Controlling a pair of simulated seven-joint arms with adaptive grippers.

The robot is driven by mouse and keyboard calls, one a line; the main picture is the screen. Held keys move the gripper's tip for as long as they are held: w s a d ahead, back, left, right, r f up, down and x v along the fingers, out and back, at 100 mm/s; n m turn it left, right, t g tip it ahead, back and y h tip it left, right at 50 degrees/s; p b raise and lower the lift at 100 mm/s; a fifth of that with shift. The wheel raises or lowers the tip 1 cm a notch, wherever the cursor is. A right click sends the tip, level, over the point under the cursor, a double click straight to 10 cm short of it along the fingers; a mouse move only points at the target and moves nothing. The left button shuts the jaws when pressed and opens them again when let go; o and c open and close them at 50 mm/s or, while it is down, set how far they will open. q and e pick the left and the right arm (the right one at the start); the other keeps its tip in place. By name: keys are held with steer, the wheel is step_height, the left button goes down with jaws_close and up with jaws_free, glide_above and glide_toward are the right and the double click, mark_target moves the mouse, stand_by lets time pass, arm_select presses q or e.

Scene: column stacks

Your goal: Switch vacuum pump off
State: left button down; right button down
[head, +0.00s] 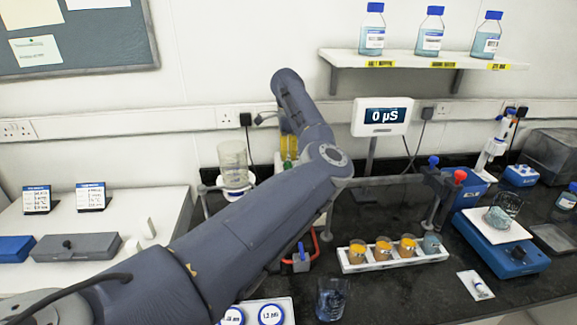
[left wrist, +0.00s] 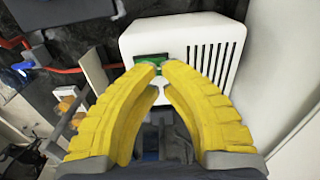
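The vacuum pump appears to be the white box with dark vent slots (left wrist: 205,55) in the left wrist view. A green switch (left wrist: 150,60) is set in its face, partly covered by my fingertips. My left gripper (left wrist: 160,70) has its yellow fingertips brought together right at the switch, with nothing seen between them. I cannot tell whether they touch it, or which way the switch is set. In the head view my left gripper (head: 289,150) points down behind my arm, which hides most of the pump. My right gripper is not in view.
A white rack of orange-filled beakers (head: 393,258) stands right of my arm. A glass vessel (head: 234,165) stands left of the gripper. A meter display (head: 382,116) and a blue balance (head: 500,245) are further right. Red tubing (left wrist: 85,69) runs near the pump.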

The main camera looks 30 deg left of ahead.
mark_target(288, 163)
arm_select(q)
steer(key=shift+f, duration=1.35)
stand_by(0.7)
steer(key=shift+r, duration=3.55)
